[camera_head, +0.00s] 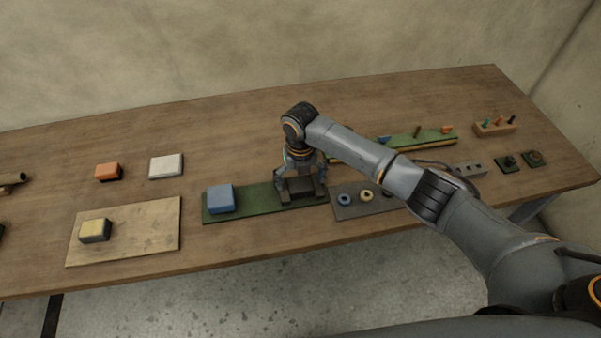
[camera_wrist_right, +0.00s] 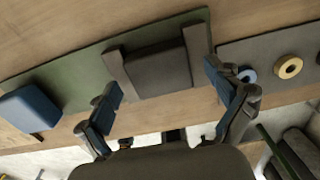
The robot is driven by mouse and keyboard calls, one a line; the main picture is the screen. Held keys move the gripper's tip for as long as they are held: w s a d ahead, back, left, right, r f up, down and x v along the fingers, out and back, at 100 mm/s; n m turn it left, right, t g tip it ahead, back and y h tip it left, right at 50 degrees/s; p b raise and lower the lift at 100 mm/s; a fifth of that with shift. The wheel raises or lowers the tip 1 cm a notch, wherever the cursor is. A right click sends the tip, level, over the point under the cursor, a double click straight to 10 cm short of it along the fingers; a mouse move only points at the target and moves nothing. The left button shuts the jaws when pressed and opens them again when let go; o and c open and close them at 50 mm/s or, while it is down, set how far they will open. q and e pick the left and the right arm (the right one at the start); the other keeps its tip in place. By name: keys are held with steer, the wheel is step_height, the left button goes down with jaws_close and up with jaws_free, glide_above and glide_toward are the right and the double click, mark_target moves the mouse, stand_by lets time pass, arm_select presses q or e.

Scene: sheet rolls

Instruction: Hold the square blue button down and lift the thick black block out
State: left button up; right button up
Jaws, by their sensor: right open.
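The square blue button (camera_head: 220,198) stands at the left end of a green board (camera_head: 250,200); it also shows at the left of the wrist view (camera_wrist_right: 28,108). The thick black block (camera_wrist_right: 158,72) sits between two dark side walls on the board's right part. In the head view the block (camera_head: 299,187) is partly covered by my right gripper (camera_head: 301,172). My right gripper is open and empty above the block, its fingers (camera_wrist_right: 163,80) spread to either side of it; contact cannot be told. Nothing visible presses the button. My left gripper is not in view.
A grey plate with rings (camera_head: 350,209) lies close right of the green board. A wooden board with a yellow-topped block (camera_head: 95,230) lies left. An orange block (camera_head: 108,171) and a white block (camera_head: 166,165) stand behind it. The table's front edge is near.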

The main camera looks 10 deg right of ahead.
steer(key=shift+f, duration=0.1)
steer(key=c, duration=1.3)
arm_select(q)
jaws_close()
arm_select(e)
steer(key=shift+c, duration=0.2)
steer(key=o, duration=1.3)
steer(key=shift+o, duration=0.2)
